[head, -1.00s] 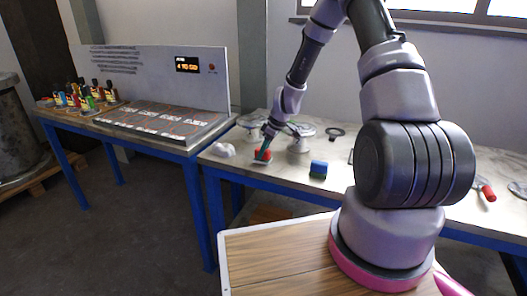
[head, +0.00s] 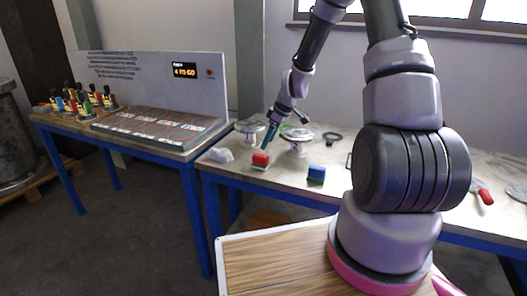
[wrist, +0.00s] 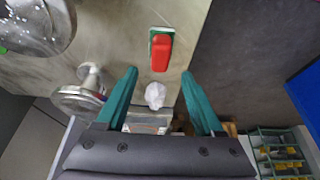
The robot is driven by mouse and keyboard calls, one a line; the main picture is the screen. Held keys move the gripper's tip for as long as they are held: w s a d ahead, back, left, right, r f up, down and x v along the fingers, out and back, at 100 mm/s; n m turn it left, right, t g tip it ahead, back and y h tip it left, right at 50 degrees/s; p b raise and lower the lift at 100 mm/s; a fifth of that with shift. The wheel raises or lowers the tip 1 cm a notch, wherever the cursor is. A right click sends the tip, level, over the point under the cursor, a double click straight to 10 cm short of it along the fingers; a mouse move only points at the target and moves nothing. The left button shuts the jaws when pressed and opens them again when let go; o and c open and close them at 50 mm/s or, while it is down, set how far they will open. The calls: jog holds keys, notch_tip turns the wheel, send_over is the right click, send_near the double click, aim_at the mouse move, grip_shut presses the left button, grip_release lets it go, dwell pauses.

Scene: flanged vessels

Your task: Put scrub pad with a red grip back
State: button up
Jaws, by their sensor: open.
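The scrub pad with a red grip (head: 260,160) lies on the grey worktop near its front left edge. In the wrist view its red grip (wrist: 161,52) sits on a green and white pad, just beyond my fingertips. My gripper (head: 269,146) is open and empty, a little above the pad and apart from it. A similar block with a blue grip (head: 317,171) and a green underside lies to the right on the same worktop.
A crumpled white lump (head: 220,155) lies left of the red pad. Flanged vessels (head: 297,139) stand behind it, and a dark ring (head: 332,138) lies farther back. The left bench holds a marked panel (head: 158,127) and several coloured bottles (head: 82,100).

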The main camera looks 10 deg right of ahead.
jog(key=s+d+r+m+t+h, duration=0.1)
jog(key=s+r+m, duration=0.4)
jog(key=r, duration=0.8)
jog(key=s+d+r+m+t+h, duration=0.1)
jog(key=s+r+m, duration=0.1)
jog(key=s+r, duration=0.75)
jog(key=s+d+r+m+t, duration=0.1)
jog(key=s+r+m+t, duration=0.1)
jog(key=s+r+m, duration=0.6)
jog(key=s+r, duration=0.3)
jog(key=s, duration=0.2)
jog(key=shift+s+r, duration=0.15)
jog(key=shift+s, duration=0.15)
